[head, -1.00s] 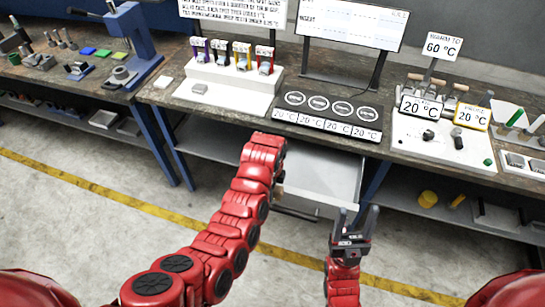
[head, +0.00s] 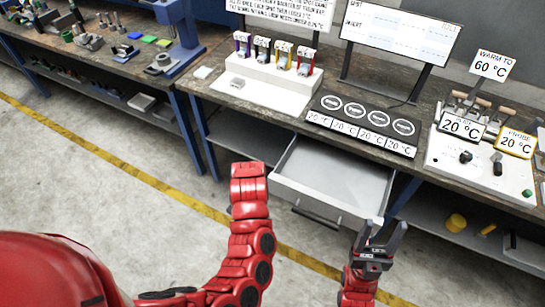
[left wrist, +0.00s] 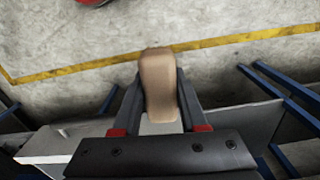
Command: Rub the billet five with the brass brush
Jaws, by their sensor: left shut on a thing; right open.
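My left gripper (left wrist: 160,76) shows in the left wrist view, shut on a tan, wooden-looking piece (left wrist: 158,64). It looks like a brush handle; no bristles show. In the head view the left gripper is hidden behind the end of its red arm, in front of the bench near the open drawer (head: 340,184). My right gripper (head: 383,234) is open and empty, fingers up, by the drawer's front right corner. Small dark and grey pieces (head: 497,166) lie on the white board (head: 450,166) at right. I cannot tell which thing is billet five.
A black panel with round pads (head: 362,124) lies above the drawer. A white stand with coloured clips (head: 262,82) is left of it. The floor in front is clear.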

